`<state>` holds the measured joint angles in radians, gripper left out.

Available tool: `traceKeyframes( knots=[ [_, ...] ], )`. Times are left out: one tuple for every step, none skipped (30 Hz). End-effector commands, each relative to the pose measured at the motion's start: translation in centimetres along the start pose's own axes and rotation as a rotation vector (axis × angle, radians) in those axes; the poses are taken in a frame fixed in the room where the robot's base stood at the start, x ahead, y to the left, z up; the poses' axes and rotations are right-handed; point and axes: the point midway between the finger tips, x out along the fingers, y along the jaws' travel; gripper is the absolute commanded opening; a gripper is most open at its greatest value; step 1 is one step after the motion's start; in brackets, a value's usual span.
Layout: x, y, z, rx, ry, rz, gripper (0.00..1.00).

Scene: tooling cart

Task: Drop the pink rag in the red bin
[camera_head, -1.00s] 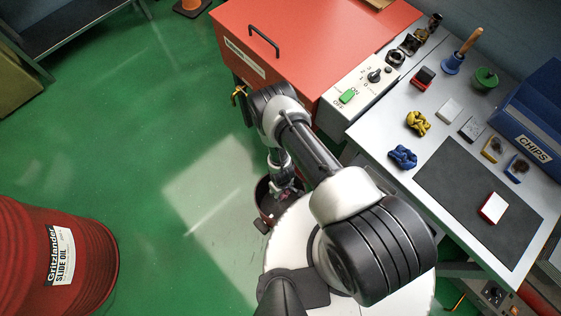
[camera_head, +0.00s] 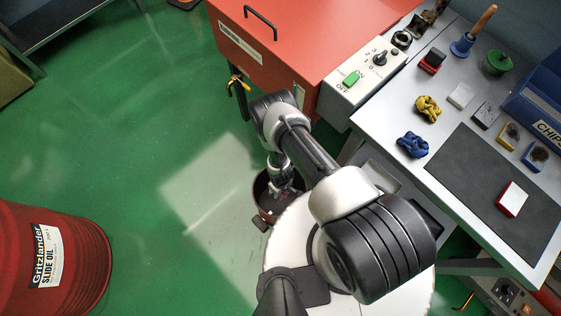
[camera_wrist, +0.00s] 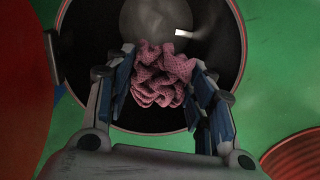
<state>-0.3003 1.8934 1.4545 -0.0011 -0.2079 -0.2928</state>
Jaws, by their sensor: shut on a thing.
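The pink rag (camera_wrist: 162,75) is a crumpled, knitted-looking bundle between the two fingers of my gripper (camera_wrist: 165,90) in the wrist view. The gripper is shut on it. Behind the rag, the wrist view shows the round, dark opening of the bin (camera_wrist: 228,48), and the rag lies within its outline. In the head view, the dark red bin (camera_head: 262,205) stands on the floor beside my base, with my gripper (camera_head: 284,188) over its mouth. The rag's height relative to the rim cannot be told.
A grey round shape (camera_wrist: 155,18) shows inside the bin's outline. A red oil drum (camera_head: 75,250) stands at the left. The orange-red cabinet (camera_head: 290,50) and the bench with yellow (camera_head: 428,108) and blue (camera_head: 412,145) rags are at the right. Green floor lies open at left.

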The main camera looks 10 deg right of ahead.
Motion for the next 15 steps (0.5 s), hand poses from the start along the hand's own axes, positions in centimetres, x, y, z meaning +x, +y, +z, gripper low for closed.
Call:
traceKeyframes(
  knots=[
    [0.07, 0.0, 0.0, 0.0, 0.0, 0.0, 0.3],
    [0.07, 0.0, 0.0, 0.0, 0.0, 0.0, 0.3],
    [0.06, 0.0, 0.0, 0.0, 0.0, 0.0, 0.3],
    [0.05, 0.0, 0.0, 0.0, 0.0, 0.0, 0.3],
    [0.04, 0.0, 0.0, 0.0, 0.0, 0.0, 0.3],
    [0.03, 0.0, 0.01, 0.0, 0.0, 0.0, 0.3],
    [0.03, 0.0, 0.01, 0.0, 0.0, 0.0, 0.3],
    [0.03, 0.0, 0.01, 0.0, 0.0, 0.0, 0.3],
    [0.03, 0.0, 0.01, 0.0, 0.0, 0.0, 0.52],
    [0.03, -0.01, 0.01, 0.0, 0.0, 0.0, 0.54],
    [0.03, -0.01, 0.01, 0.0, 0.0, 0.0, 0.56],
    [0.03, -0.01, 0.02, 0.0, 0.0, 0.0, 0.58],
    [0.03, 0.0, 0.02, 0.0, 0.0, 0.0, 0.6],
    [0.03, -0.01, 0.02, 0.0, 0.0, 0.0, 0.62],
    [0.03, -0.01, 0.02, 0.0, 0.0, 0.0, 0.65]
  ],
)
